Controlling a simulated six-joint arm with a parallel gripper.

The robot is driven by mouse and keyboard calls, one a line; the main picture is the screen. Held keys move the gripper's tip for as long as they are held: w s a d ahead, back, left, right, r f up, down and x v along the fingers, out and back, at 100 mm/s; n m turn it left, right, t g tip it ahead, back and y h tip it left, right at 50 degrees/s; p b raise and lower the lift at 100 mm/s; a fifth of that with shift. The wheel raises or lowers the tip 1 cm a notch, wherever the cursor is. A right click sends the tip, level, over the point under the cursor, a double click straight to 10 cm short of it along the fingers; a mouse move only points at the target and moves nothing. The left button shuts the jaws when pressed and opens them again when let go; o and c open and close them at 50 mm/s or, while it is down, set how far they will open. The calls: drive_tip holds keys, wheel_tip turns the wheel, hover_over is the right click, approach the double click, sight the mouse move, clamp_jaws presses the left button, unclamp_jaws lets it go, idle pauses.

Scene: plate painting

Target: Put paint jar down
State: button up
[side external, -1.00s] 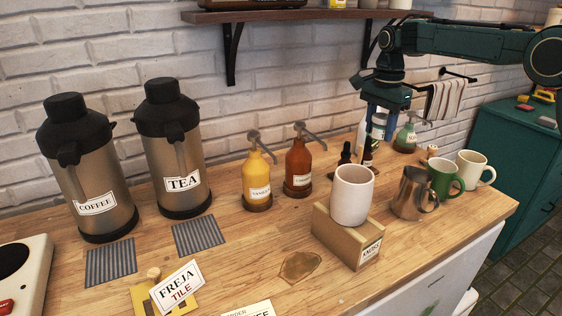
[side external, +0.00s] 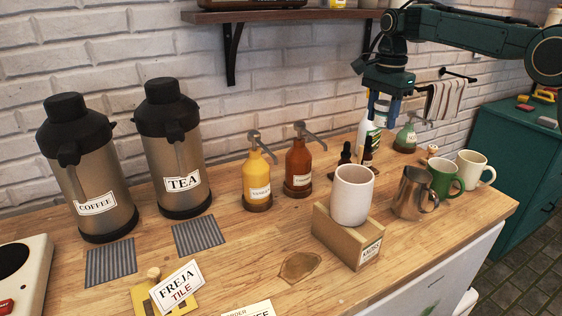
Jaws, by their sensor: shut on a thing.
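My gripper (side external: 383,117) is at the upper right of the side external view, above the small bottles at the back of the counter. It is shut on a small light thing (side external: 381,110), mostly hidden between the blue fingers. Its shape is too small to tell, and I cannot confirm that it is a paint jar. A white bottle (side external: 363,132) and a dark bottle with a pale label (side external: 370,152) stand just below and left of the fingers. A small dark dropper bottle (side external: 346,156) stands beside them.
A white cup (side external: 352,195) sits on a wooden box (side external: 338,236). A steel pitcher (side external: 409,196), a green mug (side external: 441,177) and a cream mug (side external: 474,171) stand at right. Pump bottles (side external: 298,165) and tall flasks (side external: 170,150) are at left.

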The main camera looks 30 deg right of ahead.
drive_tip(key=w+d+f, duration=0.4)
drive_tip(key=d+f, duration=0.1)
drive_tip(key=d, duration=0.2)
drive_tip(key=m, duration=0.1)
approach(393, 168)
drive_tip(key=shift+f, duration=1.15)
drive_tip(key=shift+f, duration=0.1)
drive_tip(key=shift+f, duration=1.85)
drive_tip(key=shift+f, duration=0.15)
drive_tip(key=o, duration=1)
drive_tip(key=shift+o, duration=0.2)
